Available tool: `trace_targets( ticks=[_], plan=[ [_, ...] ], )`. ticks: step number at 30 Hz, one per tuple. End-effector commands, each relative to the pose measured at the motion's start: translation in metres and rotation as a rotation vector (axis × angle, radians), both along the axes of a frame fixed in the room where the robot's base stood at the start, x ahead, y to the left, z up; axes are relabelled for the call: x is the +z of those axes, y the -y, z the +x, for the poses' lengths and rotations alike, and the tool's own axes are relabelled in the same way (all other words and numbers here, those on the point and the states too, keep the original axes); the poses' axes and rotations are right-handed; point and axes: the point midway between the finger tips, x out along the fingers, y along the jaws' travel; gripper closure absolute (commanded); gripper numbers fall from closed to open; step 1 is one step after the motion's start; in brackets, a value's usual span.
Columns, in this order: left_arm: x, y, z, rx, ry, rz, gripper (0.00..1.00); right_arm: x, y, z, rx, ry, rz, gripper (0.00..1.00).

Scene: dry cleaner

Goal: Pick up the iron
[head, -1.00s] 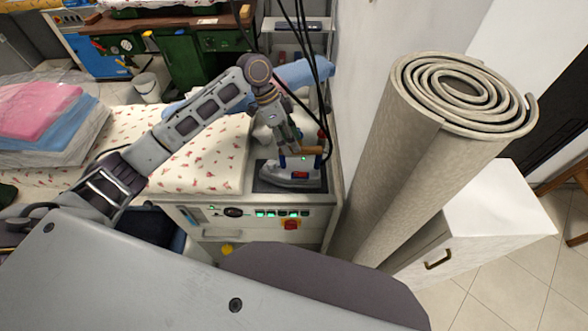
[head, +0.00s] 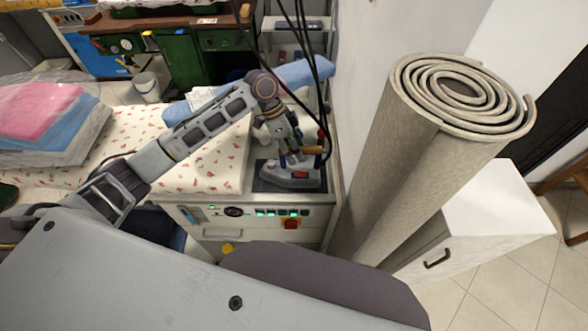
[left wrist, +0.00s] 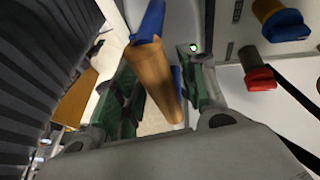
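The iron (head: 291,180) is grey with a brown handle (head: 313,151) and blue parts. It sits on a dark pad at the right end of the ironing station. My left gripper (head: 286,152) is directly over the iron, at its handle. In the left wrist view the brown handle (left wrist: 156,82) lies between the two green-padded fingers of my left gripper (left wrist: 163,88). The fingers are apart, with gaps showing beside the handle, so the gripper looks open around it. The fingers partly hide the handle in the head view. My right gripper is not in view.
The ironing station (head: 270,218) has a control panel below the iron. A flowered padded board (head: 190,178) lies left of it. A tall rolled carpet (head: 400,150) and a white cabinet (head: 495,215) stand close on the right. Black cables (head: 310,60) hang above the iron.

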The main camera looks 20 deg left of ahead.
Motion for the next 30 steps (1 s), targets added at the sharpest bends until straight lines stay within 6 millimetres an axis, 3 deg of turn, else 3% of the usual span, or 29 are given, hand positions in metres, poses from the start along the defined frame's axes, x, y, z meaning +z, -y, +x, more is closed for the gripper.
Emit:
trace_targets(
  ticks=[1,9,30],
  plan=[
    [0.0001,-0.0001,0.0001,0.000,0.000,0.000,0.68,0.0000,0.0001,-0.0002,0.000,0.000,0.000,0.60],
    [0.0002,-0.0001,0.0001,0.000,0.000,0.000,1.00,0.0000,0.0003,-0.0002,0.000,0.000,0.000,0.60],
    [0.0065,0.0007,0.0025,0.001,0.010,-0.006,1.00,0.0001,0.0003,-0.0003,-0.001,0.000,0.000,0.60]
  ],
)
